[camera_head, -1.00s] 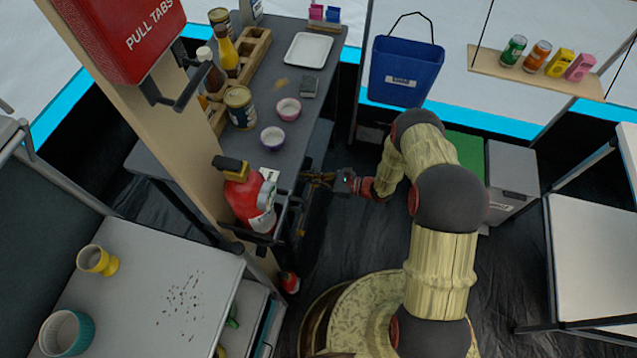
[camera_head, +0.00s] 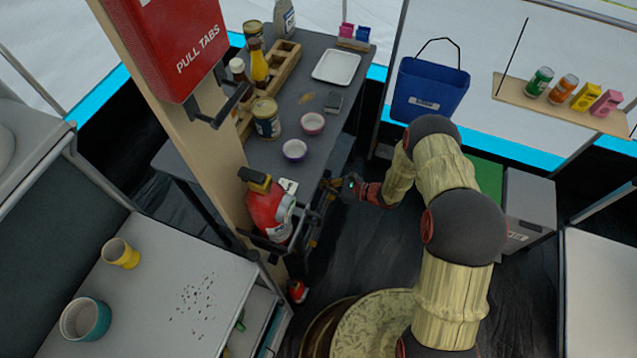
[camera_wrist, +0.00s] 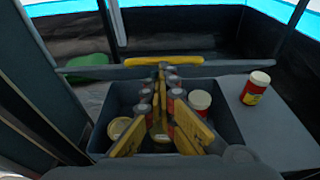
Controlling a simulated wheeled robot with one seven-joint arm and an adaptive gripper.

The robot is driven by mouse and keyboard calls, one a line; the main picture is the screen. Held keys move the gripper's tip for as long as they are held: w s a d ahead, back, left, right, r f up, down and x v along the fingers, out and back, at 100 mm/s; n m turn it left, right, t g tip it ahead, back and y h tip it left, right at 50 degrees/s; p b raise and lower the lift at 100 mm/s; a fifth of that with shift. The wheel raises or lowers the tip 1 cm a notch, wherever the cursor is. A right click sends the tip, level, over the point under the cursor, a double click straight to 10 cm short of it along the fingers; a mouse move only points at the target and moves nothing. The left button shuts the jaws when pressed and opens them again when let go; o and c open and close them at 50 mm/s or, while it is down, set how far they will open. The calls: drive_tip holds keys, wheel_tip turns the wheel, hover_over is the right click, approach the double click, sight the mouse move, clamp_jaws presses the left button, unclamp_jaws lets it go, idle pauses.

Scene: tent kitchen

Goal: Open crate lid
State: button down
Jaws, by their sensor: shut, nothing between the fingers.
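In the wrist view a dark grey open-topped crate (camera_wrist: 108,108) holds several cans and jars (camera_wrist: 145,110). A grey panel edge (camera_wrist: 215,71) with a yellow bar handle (camera_wrist: 190,60) crosses behind its top. It looks like the crate lid seen nearly edge-on, with the crate's inside uncovered below it. My gripper (camera_wrist: 162,78) is shut and empty, its yellow-sided fingers over the crate and their tips just by the handle. Contact with it cannot be told. In the head view my gripper (camera_head: 332,186) is low beside the dark table's right edge; the crate is not clear there.
In the wrist view a red-labelled jar (camera_wrist: 256,88) stands on a grey surface right of the crate. In the head view the table (camera_head: 285,115) holds bowls, bottles and a tray. A red extinguisher (camera_head: 267,212) stands near my gripper. A grey bin (camera_head: 528,203) is right.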

drive_tip(key=w+a+r+h+p, duration=0.1)
drive_tip(key=a+r+p, duration=0.2)
drive_tip(key=a+r, duration=0.1)
drive_tip(key=shift+w+r+g, duration=0.15)
drive_tip(key=shift+r+g, duration=0.15)
drive_tip(key=shift+d, duration=0.15)
